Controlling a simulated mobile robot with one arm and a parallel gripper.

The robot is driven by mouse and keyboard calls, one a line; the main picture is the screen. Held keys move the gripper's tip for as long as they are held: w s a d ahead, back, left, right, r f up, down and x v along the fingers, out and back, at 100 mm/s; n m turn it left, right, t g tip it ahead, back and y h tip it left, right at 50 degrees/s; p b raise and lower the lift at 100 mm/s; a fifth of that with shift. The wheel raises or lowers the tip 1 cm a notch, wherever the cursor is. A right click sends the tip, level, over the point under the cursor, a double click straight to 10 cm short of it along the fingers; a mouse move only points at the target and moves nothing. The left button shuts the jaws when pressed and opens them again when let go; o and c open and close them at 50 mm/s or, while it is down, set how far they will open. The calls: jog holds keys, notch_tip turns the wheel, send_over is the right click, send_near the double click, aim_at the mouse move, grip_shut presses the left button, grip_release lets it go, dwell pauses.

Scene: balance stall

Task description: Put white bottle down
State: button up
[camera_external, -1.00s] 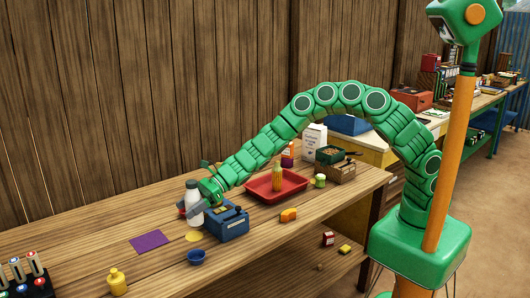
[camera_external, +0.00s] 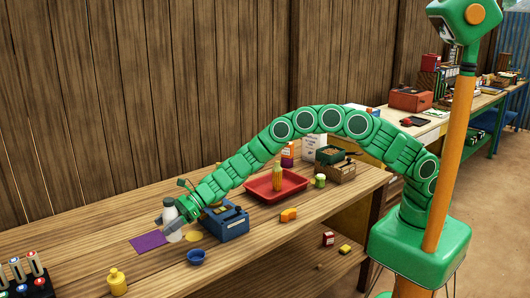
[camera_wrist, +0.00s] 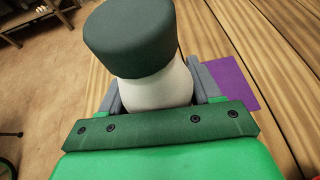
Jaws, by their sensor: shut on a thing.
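The white bottle (camera_external: 173,229) has a dark grey cap, which fills much of the wrist view (camera_wrist: 129,38); its white body (camera_wrist: 157,87) shows below the cap. My gripper (camera_external: 172,215) is shut around the bottle, with a grey finger on each side. The bottle is at the right part of the purple mat (camera_external: 146,243) in the external view. I cannot tell whether its base touches the mat or table. In the wrist view the purple mat (camera_wrist: 232,84) shows to the right of the bottle.
A blue scale-like box (camera_external: 232,226) stands close to the right of my gripper. A yellow disc (camera_external: 194,237), a blue bowl (camera_external: 196,257) and a yellow bottle (camera_external: 117,281) are nearer the front. A red tray (camera_external: 262,191) is further right.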

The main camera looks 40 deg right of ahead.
jog(key=shift+w+a+f, duration=0.2)
jog(key=shift+a+f, duration=0.1)
jog(key=shift+f, duration=0.2)
jog(key=shift+w+a+f, duration=0.2)
jog(key=shift+a+f, duration=0.05)
jog(key=shift+f, duration=1.5)
jog(key=shift+f, duration=0.1)
jog(key=o, duration=1.3)
jog(key=shift+v, duration=6.1)
